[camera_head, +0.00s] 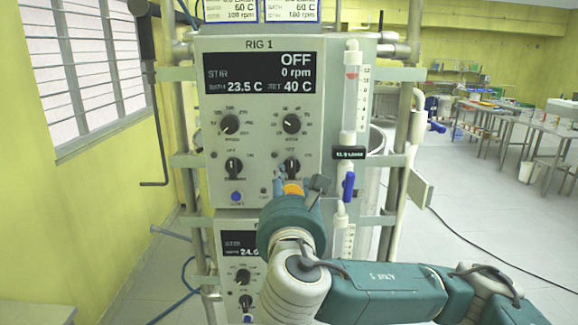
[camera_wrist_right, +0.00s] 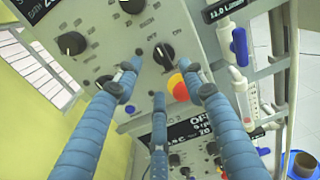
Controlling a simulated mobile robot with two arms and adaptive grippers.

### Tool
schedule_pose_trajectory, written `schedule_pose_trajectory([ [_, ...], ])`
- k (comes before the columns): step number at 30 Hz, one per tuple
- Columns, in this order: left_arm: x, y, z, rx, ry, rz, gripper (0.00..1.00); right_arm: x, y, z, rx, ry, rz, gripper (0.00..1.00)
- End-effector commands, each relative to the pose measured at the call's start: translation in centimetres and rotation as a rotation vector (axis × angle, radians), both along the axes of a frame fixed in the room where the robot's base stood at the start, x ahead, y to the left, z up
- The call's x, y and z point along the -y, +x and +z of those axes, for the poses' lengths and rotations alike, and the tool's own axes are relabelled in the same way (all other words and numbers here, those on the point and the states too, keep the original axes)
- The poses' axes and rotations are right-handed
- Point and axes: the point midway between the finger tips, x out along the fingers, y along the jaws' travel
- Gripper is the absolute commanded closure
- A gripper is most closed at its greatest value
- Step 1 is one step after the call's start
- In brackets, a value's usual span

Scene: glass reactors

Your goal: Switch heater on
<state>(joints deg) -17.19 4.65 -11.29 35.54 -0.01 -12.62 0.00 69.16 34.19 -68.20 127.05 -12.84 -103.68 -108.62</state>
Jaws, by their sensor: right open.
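The grey RIG 1 control box (camera_head: 215,135) shows OFF, 0 rpm, 23.5 C and set 40 C on its dark display (camera_head: 262,73). It has two upper knobs and two lower knobs. The lower left knob (camera_head: 233,166) shows in the wrist view (camera_wrist_right: 105,82); the lower right knob (camera_head: 292,166) also shows there (camera_wrist_right: 163,55). Knob labels are too small to read surely. My right gripper (camera_wrist_right: 158,75) is open and empty, its three blue fingers spread before the lower right knob, apparently not touching it. In the head view, my wrist hides most of the fingers.
A red and yellow button (camera_wrist_right: 178,88) sits close by the fingers, below the lower right knob. A blue valve handle (camera_head: 348,187) is right of the box. A second control box (camera_head: 240,250) stands below. Metal frame posts flank the boxes. Open floor lies at right.

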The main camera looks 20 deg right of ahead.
Motion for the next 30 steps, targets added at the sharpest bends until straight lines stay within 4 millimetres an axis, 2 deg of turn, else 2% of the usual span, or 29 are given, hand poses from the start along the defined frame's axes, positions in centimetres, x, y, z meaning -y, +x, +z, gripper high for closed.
schedule_pose_trajectory([
  [1,0.0,0.1,0.8,0.001,0.000,-0.001,0.50,0.5,1.0,0.4,-0.001,-0.002,-0.006,0.59],
  [6,0.1,0.1,2.0,0.001,-0.001,-0.003,0.50,1.3,4.1,0.4,-0.001,0.001,-0.004,0.59],
  [12,0.2,0.1,2.8,0.001,-0.002,-0.005,0.50,1.9,6.6,0.2,0.000,0.002,-0.001,0.59],
  [16,0.2,0.0,2.9,0.001,-0.002,-0.005,0.50,2.1,7.2,0.1,0.000,0.003,0.000,0.59],
  [24,0.2,0.0,2.9,0.000,-0.003,-0.004,0.50,2.1,7.3,0.0,0.000,0.004,0.001,0.59],
  [30,0.3,0.0,2.9,0.000,-0.003,-0.003,0.50,2.1,7.3,0.0,0.000,0.004,0.001,0.99],
])
